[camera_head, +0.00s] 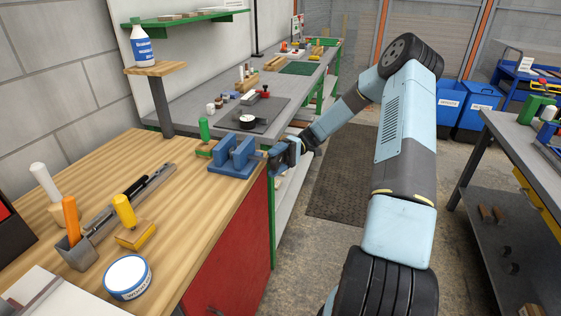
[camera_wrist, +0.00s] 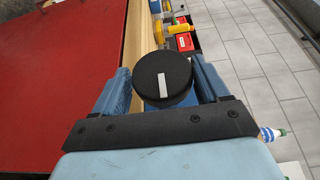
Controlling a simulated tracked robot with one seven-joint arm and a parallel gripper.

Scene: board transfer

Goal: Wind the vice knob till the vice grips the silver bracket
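The blue vice (camera_head: 231,168) stands at the far right corner of the wooden bench, its upright jaws showing a gap between them. I cannot make out a silver bracket in either view. My gripper (camera_head: 278,156) is at the vice's right side, level with it, hiding the knob in the head view. In the wrist view the round black knob (camera_wrist: 150,72) with a white mark faces me, between my gripper's two blue fingers (camera_wrist: 163,80). The fingers lie close along both sides of the knob. I cannot tell whether they press on it.
The wooden bench (camera_head: 185,215) carries a grey tool holder, a yellow-handled stamp (camera_head: 131,234) and a round white tin (camera_head: 128,277). A green-handled item (camera_head: 204,129) stands just behind the vice. A grey bench with a dark plate lies beyond.

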